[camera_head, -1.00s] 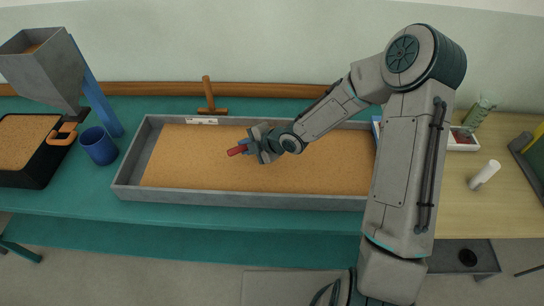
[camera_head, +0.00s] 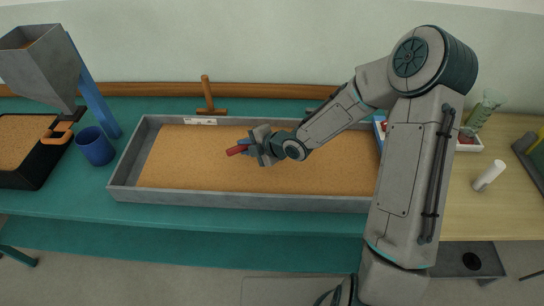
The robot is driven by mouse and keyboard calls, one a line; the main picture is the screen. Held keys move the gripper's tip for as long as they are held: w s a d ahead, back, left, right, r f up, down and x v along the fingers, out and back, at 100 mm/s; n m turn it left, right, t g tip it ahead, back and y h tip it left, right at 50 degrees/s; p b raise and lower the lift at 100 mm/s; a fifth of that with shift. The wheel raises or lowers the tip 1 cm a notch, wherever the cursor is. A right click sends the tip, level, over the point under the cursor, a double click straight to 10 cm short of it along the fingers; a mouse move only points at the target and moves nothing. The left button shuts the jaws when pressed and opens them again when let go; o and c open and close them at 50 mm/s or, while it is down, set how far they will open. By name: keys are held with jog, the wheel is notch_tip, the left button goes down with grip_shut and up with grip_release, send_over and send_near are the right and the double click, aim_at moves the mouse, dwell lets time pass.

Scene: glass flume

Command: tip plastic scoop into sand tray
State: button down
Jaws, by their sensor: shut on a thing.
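The sand tray (camera_head: 240,201) is a long grey-walled box on the teal bench, filled with level tan sand. My gripper (camera_head: 248,149) is over the middle of the tray. It is shut on a small red piece, apparently the plastic scoop (camera_head: 236,150), which sticks out to the left of the jaws. A blue part shows beside it at the jaws. The rest of the scoop is hidden by the gripper, and I cannot tell its tilt or whether it holds sand. My forearm covers the tray's right part.
A grey hopper (camera_head: 40,68) on a blue post, a blue cup (camera_head: 95,146) and a black sand bin (camera_head: 22,178) stand left of the tray.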

jog(key=shift+s+d+n+t+y+b, duration=0.2)
jog(key=shift+t+y+b, duration=0.4)
jog(key=shift+b, duration=0.65)
jog(key=shift+s+n+t+y+b, duration=0.1)
jog(key=shift+n+t+y+b, duration=0.35)
jog(key=shift+b, duration=0.8)
dwell(0.3)
jog(key=shift+s+d+t+y+b, duration=0.4)
jog(key=shift+s+t+y+b, duration=0.35)
jog(key=shift+b, duration=1.85)
jog(key=shift+d+r+n+t+y+b, duration=0.1)
jog(key=shift+r+n+t+y+b, duration=0.55)
jog(key=shift+b, duration=1.2)
jog(key=shift+t+y, duration=0.45)
jog(key=shift+y, duration=0.2)
jog(key=shift+s+d+r+b, duration=0.1)
jog(key=shift+s+r+b, duration=0.05)
jog(key=shift+r+b, duration=0.8)
jog(key=shift+s+r+b, duration=0.1)
jog(key=shift+r+b, duration=0.55)
jog(key=shift+r, duration=0.5)
